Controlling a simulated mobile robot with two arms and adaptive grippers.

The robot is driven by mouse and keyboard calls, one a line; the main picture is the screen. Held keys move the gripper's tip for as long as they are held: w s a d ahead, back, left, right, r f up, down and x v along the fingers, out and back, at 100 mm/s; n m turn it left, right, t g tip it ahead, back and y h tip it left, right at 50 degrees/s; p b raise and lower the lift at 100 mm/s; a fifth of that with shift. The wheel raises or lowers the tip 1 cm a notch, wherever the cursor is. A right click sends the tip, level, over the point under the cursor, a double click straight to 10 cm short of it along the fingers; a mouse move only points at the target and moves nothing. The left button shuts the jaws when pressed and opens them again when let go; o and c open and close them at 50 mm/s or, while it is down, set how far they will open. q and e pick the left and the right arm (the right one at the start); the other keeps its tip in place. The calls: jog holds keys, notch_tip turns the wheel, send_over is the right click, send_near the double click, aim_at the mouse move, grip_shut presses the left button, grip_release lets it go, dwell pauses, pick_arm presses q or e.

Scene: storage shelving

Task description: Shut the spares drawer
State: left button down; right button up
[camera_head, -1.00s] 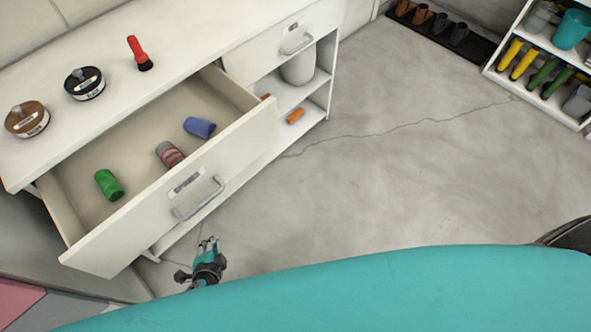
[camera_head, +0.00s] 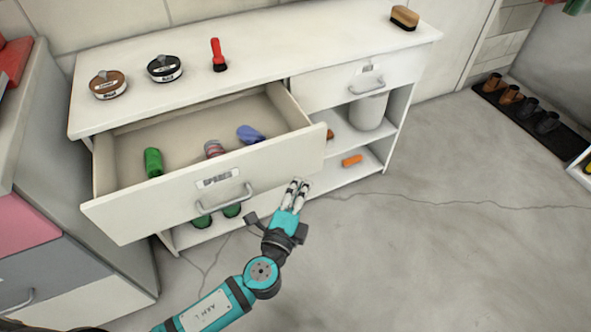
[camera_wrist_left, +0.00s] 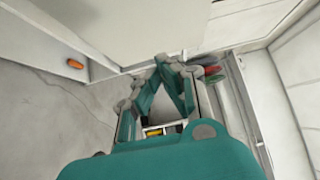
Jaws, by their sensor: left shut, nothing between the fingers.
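The spares drawer (camera_head: 130,213) is pulled well out of the white cabinet; its front carries a label (camera_head: 217,178) and a grey bar handle (camera_head: 222,200). Inside lie a green roll (camera_head: 153,162), a grey and red striped roll (camera_head: 214,149) and a blue roll (camera_head: 250,134). My left gripper (camera_head: 297,186) is shut and empty, in front of the right part of the drawer front, to the right of the handle. Whether it touches the front I cannot tell. The left wrist view shows its fingers (camera_wrist_left: 170,66) close to a pale panel. My right gripper is not in view.
Two round tins (camera_head: 165,68) (camera_head: 108,84), a red torch (camera_head: 218,54) and a brush (camera_head: 405,17) stand on the cabinet top. A shut drawer (camera_head: 350,82) is at right, above open shelves. Shoes (camera_head: 520,102) stand on a mat. The floor at right is clear.

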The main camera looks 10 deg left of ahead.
aim_at(300, 159)
pick_arm(q)
jog(key=shift+w+a, duration=0.35)
jog(key=shift+w, duration=0.4)
jog(key=shift+w+a, duration=0.3)
jog(key=shift+w, duration=0.45)
jog(key=shift+w+a, duration=0.35)
jog(key=shift+w, duration=0.4)
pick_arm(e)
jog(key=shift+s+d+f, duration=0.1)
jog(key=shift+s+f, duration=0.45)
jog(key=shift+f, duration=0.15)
